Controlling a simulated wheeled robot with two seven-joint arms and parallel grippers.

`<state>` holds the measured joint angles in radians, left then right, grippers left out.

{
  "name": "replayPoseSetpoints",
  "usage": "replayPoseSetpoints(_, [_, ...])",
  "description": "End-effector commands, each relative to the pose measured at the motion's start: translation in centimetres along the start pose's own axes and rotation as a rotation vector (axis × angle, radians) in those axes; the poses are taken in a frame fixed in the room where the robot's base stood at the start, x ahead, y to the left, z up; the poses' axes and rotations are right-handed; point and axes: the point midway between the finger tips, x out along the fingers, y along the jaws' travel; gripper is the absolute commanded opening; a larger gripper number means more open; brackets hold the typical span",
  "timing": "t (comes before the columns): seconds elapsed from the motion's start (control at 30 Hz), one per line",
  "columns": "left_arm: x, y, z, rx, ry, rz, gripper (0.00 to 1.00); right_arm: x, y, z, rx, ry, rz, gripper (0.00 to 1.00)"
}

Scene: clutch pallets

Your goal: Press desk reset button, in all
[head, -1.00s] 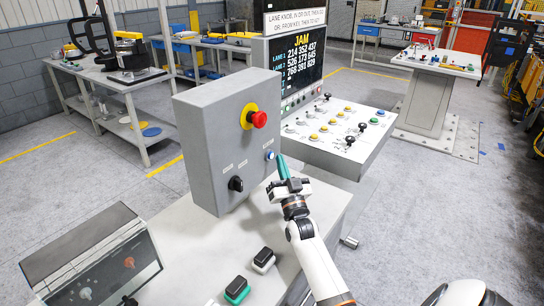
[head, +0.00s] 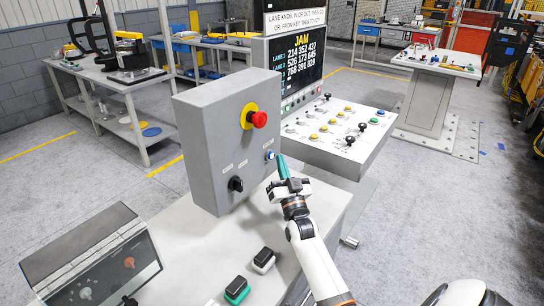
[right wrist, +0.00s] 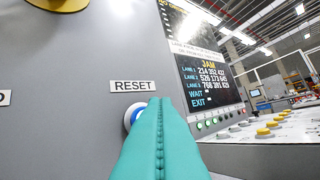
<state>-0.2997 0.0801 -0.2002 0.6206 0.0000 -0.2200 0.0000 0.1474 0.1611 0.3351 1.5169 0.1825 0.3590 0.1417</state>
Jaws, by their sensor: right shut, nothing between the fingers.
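The blue reset button (head: 269,155) sits low on the right side of the grey control box's front. In the right wrist view the button (right wrist: 136,115) shows in part below a RESET label (right wrist: 133,86); the teal fingers hide its right side. My right gripper (head: 282,163) is shut and empty, its fingertips right beside the button. In the right wrist view its fingers (right wrist: 160,120) point at the button; I cannot tell whether they touch it. My left gripper is not in view.
The grey box (head: 210,140) also carries a red emergency knob (head: 258,119) and a black rotary switch (head: 236,184). Behind it a sloped panel (head: 350,155) holds several buttons and levers. A screen (head: 298,68) reads JAM. Two black-topped blocks (head: 263,260) lie on the desk.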

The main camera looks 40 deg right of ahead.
Motion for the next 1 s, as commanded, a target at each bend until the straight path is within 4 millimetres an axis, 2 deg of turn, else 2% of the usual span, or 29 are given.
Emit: replayPoseSetpoints(1.0, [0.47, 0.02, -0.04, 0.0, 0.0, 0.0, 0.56, 0.84, 0.63, -0.62, 0.0, 0.0, 0.0, 0.0])
